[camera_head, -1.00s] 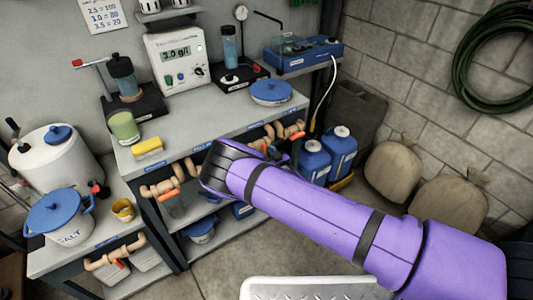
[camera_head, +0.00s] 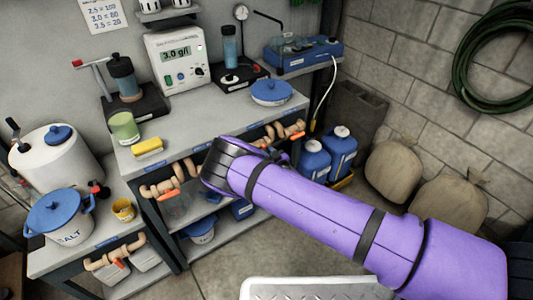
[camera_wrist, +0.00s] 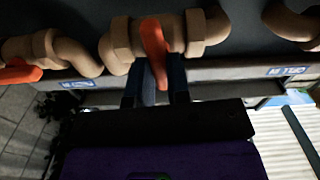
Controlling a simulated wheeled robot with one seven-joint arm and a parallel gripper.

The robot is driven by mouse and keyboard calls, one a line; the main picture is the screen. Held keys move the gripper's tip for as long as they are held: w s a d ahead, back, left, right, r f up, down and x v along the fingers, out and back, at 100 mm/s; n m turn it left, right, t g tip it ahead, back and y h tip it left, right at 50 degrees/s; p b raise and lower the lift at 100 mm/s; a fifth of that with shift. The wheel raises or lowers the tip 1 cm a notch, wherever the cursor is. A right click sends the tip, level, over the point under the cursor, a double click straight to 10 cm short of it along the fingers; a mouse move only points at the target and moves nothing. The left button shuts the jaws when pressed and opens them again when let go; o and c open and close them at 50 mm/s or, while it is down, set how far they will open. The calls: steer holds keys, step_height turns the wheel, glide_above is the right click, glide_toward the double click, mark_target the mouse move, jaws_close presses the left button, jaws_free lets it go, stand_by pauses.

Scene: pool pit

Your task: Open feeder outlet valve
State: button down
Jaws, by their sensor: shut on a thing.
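In the wrist view my gripper (camera_wrist: 157,90) has its two dark fingers on the lower end of an orange lever handle (camera_wrist: 155,50). This handle sits on a tan pipe valve (camera_wrist: 185,35) under the bench edge and points down toward my fingers, slightly slanted. In the head view my purple arm ends at the front of the bench, and my own wrist hides the fingertips and the held handle. The valve labels are too small to read, so I cannot tell by name which valve this is.
A second valve with an orange handle (camera_wrist: 20,72) is close at left in the wrist view. Another orange-handled valve (camera_head: 120,263) is at the lower-left bench. Blue jugs (camera_head: 316,160) and sacks (camera_head: 393,170) stand on the right. Open floor (camera_head: 225,262) lies in front.

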steer(key=shift+s+a+f+n, duration=0.1)
steer(key=shift+f+n, duration=0.05)
steer(key=shift+n, duration=2.65)
steer(key=shift+s+a+f+n, duration=0.1)
steer(key=shift+f+n, duration=0.05)
steer(key=shift+n, duration=2.65)
steer(key=shift+a+f+n, duration=0.1)
steer(key=shift+f+n, duration=0.05)
steer(key=shift+n, duration=2.65)
steer(key=c, duration=1.1)
jaws_free()
